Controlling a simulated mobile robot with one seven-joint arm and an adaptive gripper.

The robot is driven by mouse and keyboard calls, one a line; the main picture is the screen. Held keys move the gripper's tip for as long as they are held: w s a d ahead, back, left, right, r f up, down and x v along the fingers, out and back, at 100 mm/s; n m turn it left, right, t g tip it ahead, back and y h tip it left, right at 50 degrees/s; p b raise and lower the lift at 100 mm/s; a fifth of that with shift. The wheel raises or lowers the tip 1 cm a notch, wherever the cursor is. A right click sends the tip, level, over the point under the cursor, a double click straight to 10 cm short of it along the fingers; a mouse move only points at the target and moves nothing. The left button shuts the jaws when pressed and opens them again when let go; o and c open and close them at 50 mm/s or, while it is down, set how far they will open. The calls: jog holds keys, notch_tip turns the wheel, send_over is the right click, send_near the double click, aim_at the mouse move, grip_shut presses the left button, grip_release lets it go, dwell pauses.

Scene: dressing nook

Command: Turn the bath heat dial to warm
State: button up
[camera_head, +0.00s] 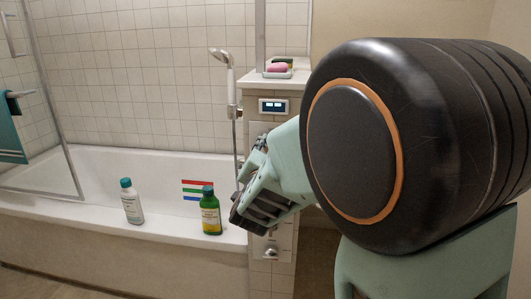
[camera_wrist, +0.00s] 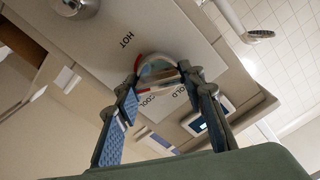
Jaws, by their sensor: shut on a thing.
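The bath heat dial (camera_wrist: 158,66) is a pale rounded knob on a light panel (camera_wrist: 105,45) in the wrist view. Red and blue colouring shows around it. HOT is printed to its left; COLD and COOL are partly seen to its right and below. I cannot make out a warm label or where the dial points. My gripper (camera_wrist: 163,80) is shut on the dial, one finger on each side. In the head view my gripper (camera_head: 247,190) reaches the wall pillar beside the tub, and my arm and gripper hide the dial.
A small display (camera_head: 273,107) is on the pillar above my gripper. A hand shower (camera_head: 229,75) hangs on a rail close by. A green bottle (camera_head: 210,214) and a white bottle (camera_head: 131,205) stand on the tub rim (camera_head: 165,222). Pink soap (camera_head: 277,67) lies on the ledge above.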

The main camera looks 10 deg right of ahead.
jog(key=shift+f, duration=0.1)
dwell(0.3)
jog(key=o, duration=1.2)
jog(key=v, duration=0.7)
jog(key=shift+s, duration=0.25)
